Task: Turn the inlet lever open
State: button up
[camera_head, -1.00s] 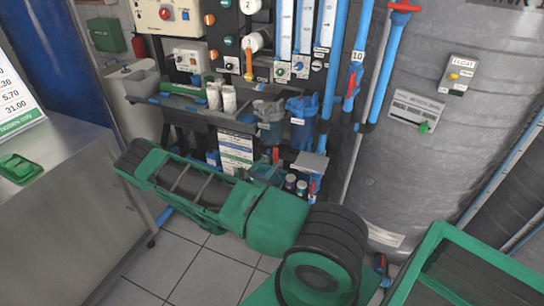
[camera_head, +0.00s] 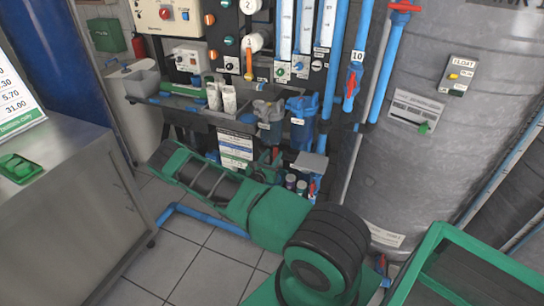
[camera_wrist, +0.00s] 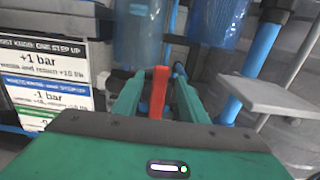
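A red lever (camera_wrist: 158,92) stands upright in the middle of the wrist view, below the blue filter housings. My gripper (camera_wrist: 158,98) is open, with one green finger on each side of the lever. Gaps show between the lever and both fingers, so neither appears to touch it. The lever's lower end is hidden behind my gripper's body. In the head view my gripper (camera_head: 267,164) is at the low part of the rack, under the filter housings, and the lever is small and hard to make out there.
A blue filter housing (camera_head: 302,122) and a clearer one (camera_head: 269,121) hang just above. A printed pressure sign (camera_wrist: 48,80) is at the left. A grey plate (camera_wrist: 262,97) is close at the right. A large grey tank (camera_head: 420,150) stands right of the rack.

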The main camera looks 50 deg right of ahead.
jog(key=shift+w+d, duration=0.2)
jog(key=shift+d, duration=0.3)
grip_shut()
jog(key=shift+w+a, duration=0.1)
jog(key=shift+a, duration=0.1)
